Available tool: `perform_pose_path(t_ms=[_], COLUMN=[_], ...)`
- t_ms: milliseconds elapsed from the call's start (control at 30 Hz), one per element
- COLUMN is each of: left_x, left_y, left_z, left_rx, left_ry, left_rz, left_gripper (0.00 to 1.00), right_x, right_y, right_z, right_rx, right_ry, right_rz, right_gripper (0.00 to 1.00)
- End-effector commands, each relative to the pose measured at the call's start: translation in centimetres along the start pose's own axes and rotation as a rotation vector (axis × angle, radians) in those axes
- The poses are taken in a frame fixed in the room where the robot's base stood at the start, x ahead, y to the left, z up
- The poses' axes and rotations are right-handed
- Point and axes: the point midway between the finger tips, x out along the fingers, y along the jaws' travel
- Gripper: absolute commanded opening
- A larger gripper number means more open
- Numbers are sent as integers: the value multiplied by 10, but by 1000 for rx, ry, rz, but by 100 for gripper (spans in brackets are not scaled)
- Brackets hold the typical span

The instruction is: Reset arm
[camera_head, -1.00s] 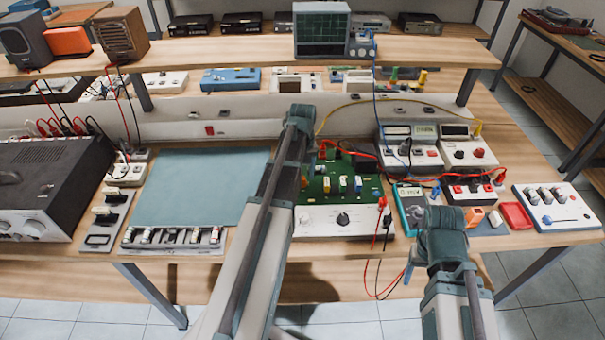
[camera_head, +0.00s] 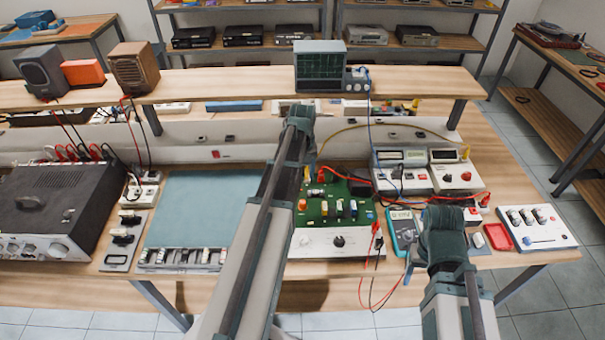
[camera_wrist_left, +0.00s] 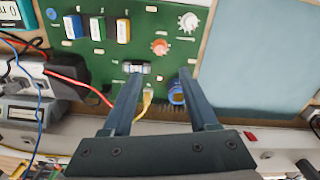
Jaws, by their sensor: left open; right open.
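My left arm (camera_head: 252,235) reaches forward over the workbench in the head view, its fingers hidden behind its own links. In the left wrist view my left gripper (camera_wrist_left: 160,74) is open, with nothing held between its two dark fingers. The fingers are in front of a green circuit board (camera_wrist_left: 110,65), one on each side of a yellow plug and beside a blue knob; contact cannot be told. The board also shows in the head view (camera_head: 318,210). My right arm (camera_head: 445,240) is at the bench's front right; its fingers are not visible.
A blue-grey mat (camera_head: 205,205) lies left of the board, beside a dark amplifier (camera_head: 55,205). Meters (camera_head: 403,175), a red tray (camera_head: 497,237) and loose red and black leads crowd the right. A raised shelf (camera_head: 220,85) with an oscilloscope (camera_head: 320,68) spans the back.

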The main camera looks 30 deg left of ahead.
Motion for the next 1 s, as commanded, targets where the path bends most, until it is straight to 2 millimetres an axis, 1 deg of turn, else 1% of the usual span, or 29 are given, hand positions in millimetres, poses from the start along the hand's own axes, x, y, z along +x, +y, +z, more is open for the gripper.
perform_pose_path(t_ms=[433, 467, 533, 567, 667, 700, 767, 800, 867, 900, 1000], left_x=[1, 1, 2, 3, 7, 8, 11, 12, 15, 16, 19], left_y=[0, 2, 10, 16, 44, 56, 72, 82, 93, 98, 106], left_z=[1, 3, 14, 23, 68, 90, 127, 151, 186, 207, 254], left_rx=[2, 8, 41, 67, 203, 273, 389, 465, 577, 648, 808], left_ry=[0, 0, -1, -1, -3, -3, -3, -4, -5, -4, -3], left_rz=[0, -1, -4, -6, -19, -26, -39, -47, -59, -67, -85], left_gripper=[60, 60, 60, 60, 60, 60, 60, 60, 60, 60, 60], right_x=[1, 1, 2, 3, 7, 8, 11, 13, 15, 16, 19], right_y=[0, 0, 0, 0, -1, -1, -1, -1, -1, -2, -2], right_z=[0, 0, 0, 0, 0, 0, -1, -1, -1, -1, -1], right_rx=[0, 0, 0, 0, 0, 0, 0, 0, 1, 1, 1], right_ry=[0, 0, 0, 0, 0, 0, 0, 0, 0, 0, 0], right_rz=[0, 0, 0, 0, 0, 0, 0, 0, 0, 0, 0], right_gripper=[64, 64, 64, 64, 64, 64, 64, 64, 64, 64, 64])
